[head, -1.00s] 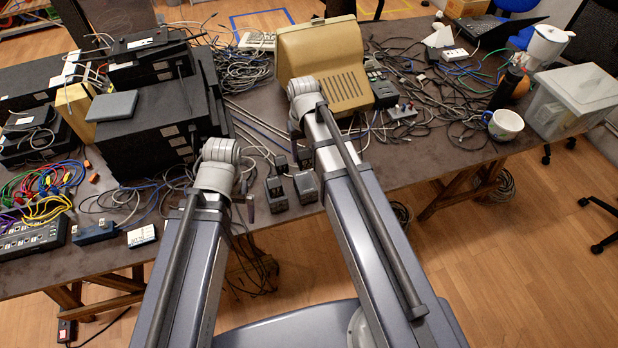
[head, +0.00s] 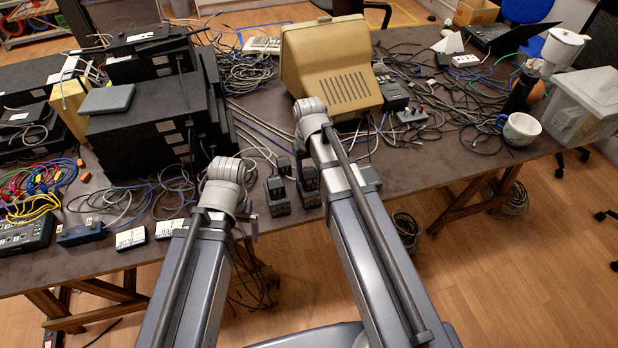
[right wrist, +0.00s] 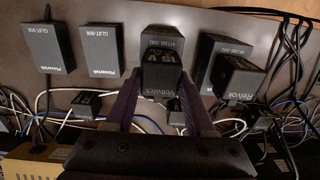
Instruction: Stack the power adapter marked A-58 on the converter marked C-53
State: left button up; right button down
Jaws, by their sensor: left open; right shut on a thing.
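In the right wrist view my right gripper (right wrist: 161,92) is shut on a black adapter (right wrist: 164,72) with a "15 V" label. In the head view the two dark blocks are the left one (head: 277,199) and the right one (head: 310,197), partly behind my right arm. My left gripper (head: 252,224) is open, mostly hidden by its arm. I cannot read A-58 or C-53.
Two grey power bricks (right wrist: 102,50) (right wrist: 48,48) stand beside the held adapter. Small white-topped boxes (head: 130,239) lie near the front edge. Loose cables (head: 245,75) cover much of the table. A beige monitor (head: 335,65) stands behind; a mug (head: 521,130) is right.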

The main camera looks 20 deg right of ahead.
aim_at(309, 172)
jog(key=shift+f, duration=0.1)
jog(key=shift+f, duration=0.1)
jog(key=shift+f, duration=0.15)
jog(key=shift+c, duration=1.3)
grip_release()
jog(key=shift+r, duration=0.2)
notch_tip(309, 172, up, 12)
jog(key=p, duration=1.2)
